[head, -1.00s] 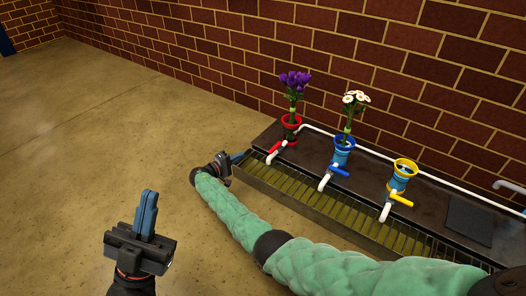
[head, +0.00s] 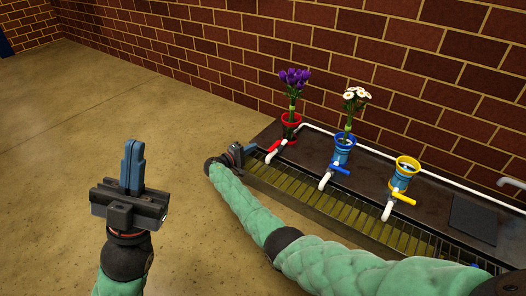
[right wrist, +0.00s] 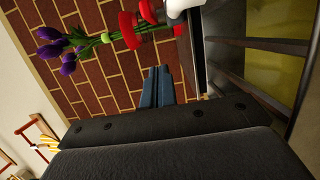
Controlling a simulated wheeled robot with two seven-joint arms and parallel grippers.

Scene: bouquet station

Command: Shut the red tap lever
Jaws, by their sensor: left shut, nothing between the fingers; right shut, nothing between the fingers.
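The red tap lever (head: 282,143) sits on the white tap (head: 272,156) in front of the red vase (head: 291,121) with purple flowers (head: 295,78). My right gripper (head: 249,149) is shut and empty, just left of the tap and apart from the lever in the head view. In the right wrist view its blue fingers (right wrist: 157,84) are together, below the red vase (right wrist: 128,29) and the white tap (right wrist: 181,8), which is cut off at the top edge. My left gripper (head: 133,147) is shut and empty, over bare floor at the left.
A blue vase (head: 343,151) with white flowers and a blue lever (head: 341,169), and a yellow vase (head: 405,172) with a yellow lever (head: 403,198), stand further right. A slatted tray (head: 335,206) runs along the front. A brick wall stands behind. The floor at left is clear.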

